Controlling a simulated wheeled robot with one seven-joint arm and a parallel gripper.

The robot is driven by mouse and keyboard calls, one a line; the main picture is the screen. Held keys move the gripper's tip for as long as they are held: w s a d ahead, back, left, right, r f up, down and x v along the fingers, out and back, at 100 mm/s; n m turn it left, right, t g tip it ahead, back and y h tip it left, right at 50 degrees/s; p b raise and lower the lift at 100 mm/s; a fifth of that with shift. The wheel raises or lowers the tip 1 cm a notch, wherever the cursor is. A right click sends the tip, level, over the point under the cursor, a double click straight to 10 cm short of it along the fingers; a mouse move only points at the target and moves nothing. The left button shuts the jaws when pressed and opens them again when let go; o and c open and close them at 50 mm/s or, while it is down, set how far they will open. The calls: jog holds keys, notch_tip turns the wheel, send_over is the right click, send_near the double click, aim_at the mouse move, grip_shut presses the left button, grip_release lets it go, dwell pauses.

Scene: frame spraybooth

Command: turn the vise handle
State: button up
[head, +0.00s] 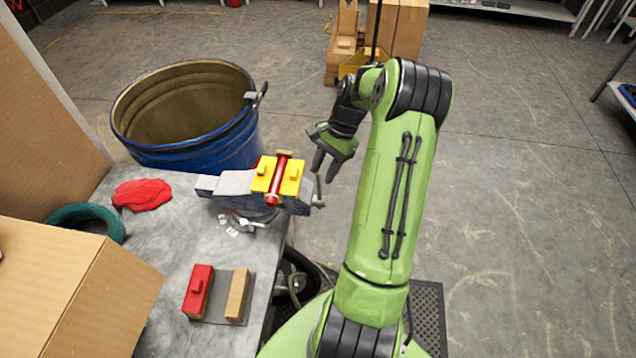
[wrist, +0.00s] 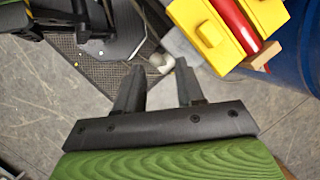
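The vise (head: 231,184) is grey and sits at the edge of the workbench. Its two yellow jaw blocks (head: 291,181) stand either side of a red rod (head: 277,180). The thin metal vise handle (head: 318,189) is at the vise's right end. In the wrist view its rounded silver end (wrist: 161,63) shows just beyond my fingertips, near their gap. My gripper (head: 325,172) is right beside the handle, fingers pointing down. In the wrist view my gripper (wrist: 157,70) is open with its fingers apart and nothing clearly between them. Contact with the handle cannot be told.
A blue barrel (head: 190,153) stands behind the vise. The workbench (head: 172,241) holds a red cloth (head: 142,194), a green ring (head: 88,216), a cardboard box (head: 70,290), and a red block (head: 198,286) and wooden block (head: 236,295) on a dark plate.

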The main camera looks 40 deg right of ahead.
aim_at(318, 191)
jog(key=x, duration=0.4)
jog(key=shift+a+f, duration=0.1)
jog(key=shift+f, duration=0.2)
grip_shut()
